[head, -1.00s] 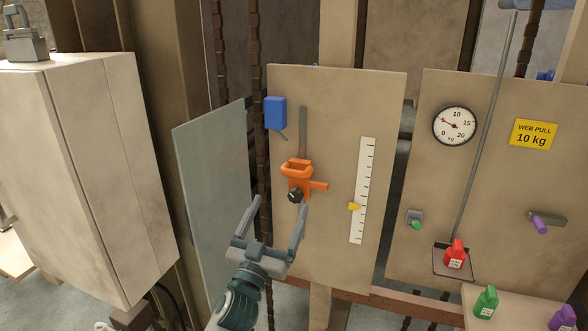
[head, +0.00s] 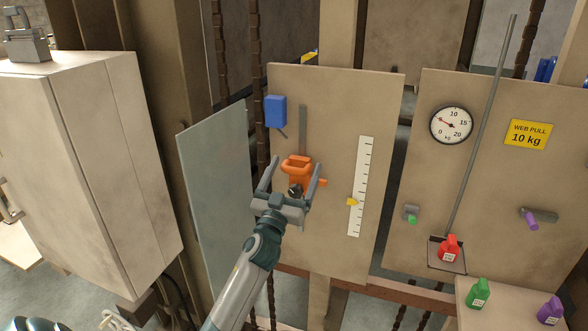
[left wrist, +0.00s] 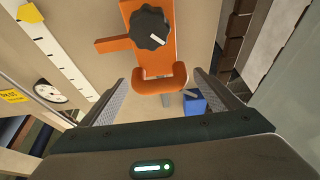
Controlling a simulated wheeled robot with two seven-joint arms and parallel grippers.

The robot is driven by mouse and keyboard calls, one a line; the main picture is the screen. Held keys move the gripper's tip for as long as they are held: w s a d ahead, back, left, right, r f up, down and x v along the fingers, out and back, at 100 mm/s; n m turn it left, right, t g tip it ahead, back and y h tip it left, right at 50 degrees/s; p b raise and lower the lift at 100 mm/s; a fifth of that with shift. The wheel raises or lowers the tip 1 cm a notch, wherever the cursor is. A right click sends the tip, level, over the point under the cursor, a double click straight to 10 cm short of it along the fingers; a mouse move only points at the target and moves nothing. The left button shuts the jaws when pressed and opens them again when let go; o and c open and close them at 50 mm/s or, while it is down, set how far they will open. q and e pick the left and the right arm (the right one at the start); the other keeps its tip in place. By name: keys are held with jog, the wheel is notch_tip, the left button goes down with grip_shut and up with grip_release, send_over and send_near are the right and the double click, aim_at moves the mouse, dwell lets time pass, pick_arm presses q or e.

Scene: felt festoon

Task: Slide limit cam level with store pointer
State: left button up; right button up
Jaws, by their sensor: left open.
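The orange limit cam (head: 299,173) sits on a vertical slot in the beige panel, with a black knob (head: 295,190) on its lower part and an arm pointing right. The yellow store pointer (head: 352,202) is on the white scale to the right, lower than the cam's arm. My left gripper (head: 297,163) is open, its fingers on either side of the cam, which partly hides behind it. In the left wrist view, the cam (left wrist: 158,55) and knob (left wrist: 151,27) lie between and beyond the open fingers; I cannot tell whether they touch.
A blue box (head: 275,111) with a small lever is at the slot's upper left. An open grey door (head: 215,190) stands left of the panel. At right are a dial gauge (head: 451,125), a long rod, and red, green and purple weights.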

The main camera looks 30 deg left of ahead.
aim_at(294, 188)
pick_arm(q)
jog(key=shift+c, duration=0.3)
jog(key=c, duration=1.5)
jog(key=shift+o, duration=0.2)
notch_tip(294, 188, down, 6)
jog(key=b, duration=0.5)
jog(key=shift+r, duration=0.15)
jog(key=o, duration=1.5)
